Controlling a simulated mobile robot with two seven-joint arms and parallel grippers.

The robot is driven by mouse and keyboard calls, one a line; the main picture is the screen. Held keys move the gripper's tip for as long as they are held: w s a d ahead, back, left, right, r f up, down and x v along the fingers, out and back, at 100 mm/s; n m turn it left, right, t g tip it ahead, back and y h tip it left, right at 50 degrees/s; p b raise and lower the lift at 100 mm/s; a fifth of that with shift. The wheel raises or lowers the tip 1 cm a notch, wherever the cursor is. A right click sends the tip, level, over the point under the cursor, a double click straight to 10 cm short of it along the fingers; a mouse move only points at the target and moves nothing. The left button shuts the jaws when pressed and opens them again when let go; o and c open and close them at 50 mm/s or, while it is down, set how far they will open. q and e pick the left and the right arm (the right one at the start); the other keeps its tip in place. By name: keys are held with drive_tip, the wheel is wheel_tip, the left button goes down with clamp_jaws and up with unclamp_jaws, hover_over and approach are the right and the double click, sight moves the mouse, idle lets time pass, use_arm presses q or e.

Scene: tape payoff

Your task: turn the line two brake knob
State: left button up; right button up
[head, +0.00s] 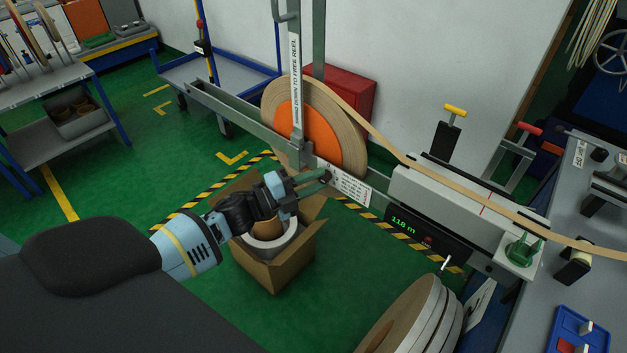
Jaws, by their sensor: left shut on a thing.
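My left gripper (318,184) reaches in from the lower left to the front of the reel stand, just below the hub of the tape reel (345,133) with its orange centre. Its fingers are shut on a small part at the stand, which appears to be the brake knob; the fingers hide most of it, so its shape and angle cannot be told. A white printed label (350,186) is on the rail just right of the fingertips. My right gripper is not in view.
An open cardboard box (275,268) with rolls stands below my left gripper. A measuring unit (470,205) with a "118 m" display (402,222) is to the right, with tape running over it. Large stacked reels (410,320) are at the bottom.

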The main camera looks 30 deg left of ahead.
use_arm(q)
drive_tip(key=o, duration=1)
drive_tip(key=shift+s, duration=0.1)
drive_tip(key=v, duration=0.7)
drive_tip(key=shift+s+a, duration=0.2)
drive_tip(key=shift+s, duration=0.1)
drive_tip(key=shift+f, duration=0.1)
